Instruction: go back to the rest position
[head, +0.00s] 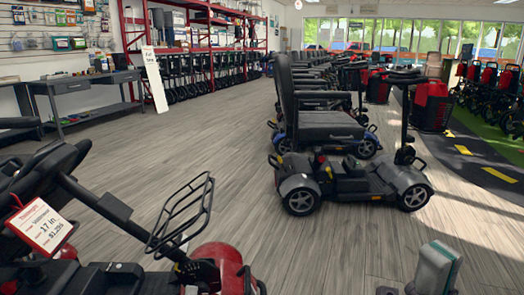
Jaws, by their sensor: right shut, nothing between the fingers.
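My right gripper (437,262) shows at the bottom edge, right of the middle. Its pale grey pads point up and are shut with nothing between them. Its wrist and the rest of the arm are below the picture. It is in front of a grey scooter and apart from it. My left gripper is not in view.
A grey scooter with a black seat (330,128) stands ahead, at the front of a row. A red scooter with a wire basket (184,215) and price tag (40,224) fills the lower left. A workbench (95,80) is at the left wall. The wooden floor (215,130) between is clear.

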